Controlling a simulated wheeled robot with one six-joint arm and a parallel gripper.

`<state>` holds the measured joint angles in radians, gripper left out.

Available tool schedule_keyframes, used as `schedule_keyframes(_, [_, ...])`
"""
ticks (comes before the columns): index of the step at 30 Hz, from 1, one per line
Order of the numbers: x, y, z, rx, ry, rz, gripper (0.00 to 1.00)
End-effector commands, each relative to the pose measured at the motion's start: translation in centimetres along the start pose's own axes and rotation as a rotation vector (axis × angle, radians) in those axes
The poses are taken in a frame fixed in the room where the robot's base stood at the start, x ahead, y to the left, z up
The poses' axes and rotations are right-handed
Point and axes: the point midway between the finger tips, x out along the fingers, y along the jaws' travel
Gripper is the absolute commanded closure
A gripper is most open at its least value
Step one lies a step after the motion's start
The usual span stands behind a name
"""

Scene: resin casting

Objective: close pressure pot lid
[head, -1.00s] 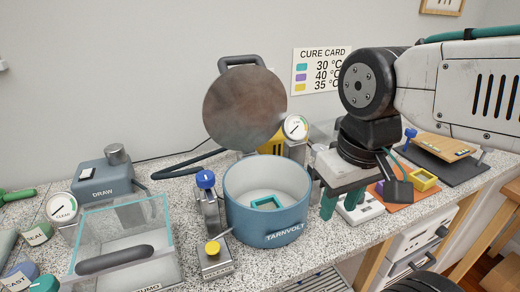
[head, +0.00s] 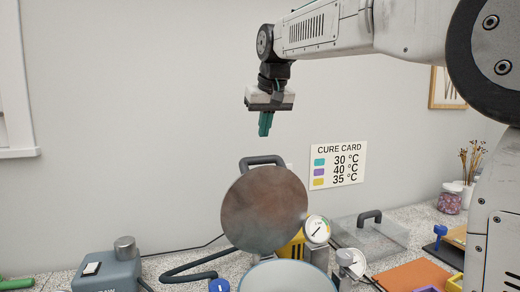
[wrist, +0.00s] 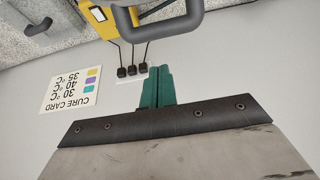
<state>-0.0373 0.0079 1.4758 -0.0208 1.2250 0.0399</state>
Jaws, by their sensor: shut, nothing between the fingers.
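The pressure pot lid (head: 265,212) is a round brown-grey metal disc. It stands raised, tilted back behind the pot, with a dark handle (head: 262,161) at its top. The pot (head: 287,277) shows only its upper rim at the bottom of the head view. My gripper (head: 265,124) is above the lid handle, apart from it in the head view, with green fingers pointing down and shut with nothing between them. In the wrist view, my green fingers (wrist: 157,88) are together, and the grey handle (wrist: 150,18) shows beyond them.
A gauge (head: 317,229) and a yellow unit (head: 292,246) stand behind the pot. A clear cover with a dark handle (head: 370,218) is to the right. The DRAW pump (head: 106,272) is at left. The cure card (head: 338,165) hangs on the wall. Air around my gripper is free.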

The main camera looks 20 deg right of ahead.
Motion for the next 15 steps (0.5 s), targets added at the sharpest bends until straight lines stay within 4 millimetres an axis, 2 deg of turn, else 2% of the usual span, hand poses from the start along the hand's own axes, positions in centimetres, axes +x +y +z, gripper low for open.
schedule_keyframes(1, [-1.2,-0.2,-1.1,0.000,0.031,-0.001,1.00])
schedule_keyframes(3, [-2.3,-0.4,-1.8,0.000,0.058,-0.002,1.00])
schedule_keyframes(5, [-2.5,-0.6,-2.1,-0.001,0.066,-0.003,1.00])
schedule_keyframes(8, [-1.4,-0.8,-2.1,0.000,0.063,-0.004,1.00])
schedule_keyframes(15, [3.4,-1.1,-2.3,-0.002,0.061,-0.005,1.00])
